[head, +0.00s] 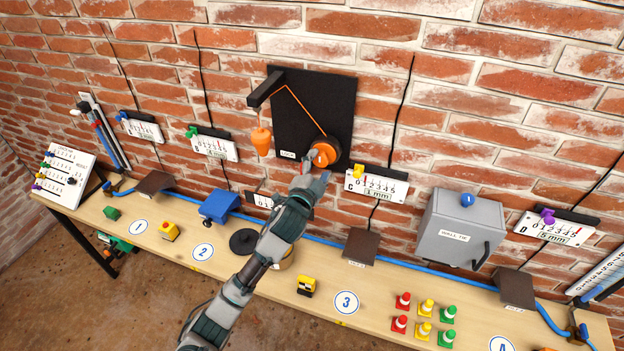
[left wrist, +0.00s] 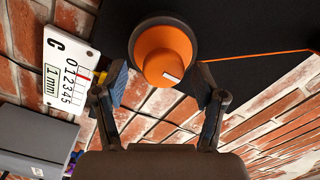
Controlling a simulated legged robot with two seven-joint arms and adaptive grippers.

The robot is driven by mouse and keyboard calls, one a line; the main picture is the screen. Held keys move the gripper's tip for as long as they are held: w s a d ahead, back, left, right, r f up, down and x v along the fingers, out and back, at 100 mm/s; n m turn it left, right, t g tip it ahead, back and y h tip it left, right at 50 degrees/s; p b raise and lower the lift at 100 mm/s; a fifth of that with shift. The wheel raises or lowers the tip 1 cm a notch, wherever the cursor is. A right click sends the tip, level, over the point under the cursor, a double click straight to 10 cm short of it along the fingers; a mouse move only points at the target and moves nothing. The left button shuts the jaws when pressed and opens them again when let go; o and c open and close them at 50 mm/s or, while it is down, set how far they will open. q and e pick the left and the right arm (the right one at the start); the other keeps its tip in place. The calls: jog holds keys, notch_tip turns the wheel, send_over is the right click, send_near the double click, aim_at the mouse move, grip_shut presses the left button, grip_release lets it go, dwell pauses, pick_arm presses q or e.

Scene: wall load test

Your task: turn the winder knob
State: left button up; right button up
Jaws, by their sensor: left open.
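The orange winder knob (head: 325,154) sits at the lower right of a black wall panel (head: 315,105). An orange cord runs from it up to a bracket, and an orange weight (head: 261,140) hangs at the left. In the left wrist view the knob (left wrist: 165,55) is a round orange cap with a white mark, in front of a dark disc. My left gripper (head: 312,178) is just below the knob; in the left wrist view its fingers (left wrist: 160,88) are open on either side of the knob's lower part, with no clear contact. My right gripper is not in view.
Gauge C (head: 376,186) hangs close to the right of the knob, and the grey box (head: 457,230) is further right. A brick wall stands behind.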

pick_arm(q)
jog(key=v, duration=1)
jog(key=shift+s+a, duration=0.15)
jog(key=shift+s, duration=0.1)
jog(key=shift+f, duration=0.1)
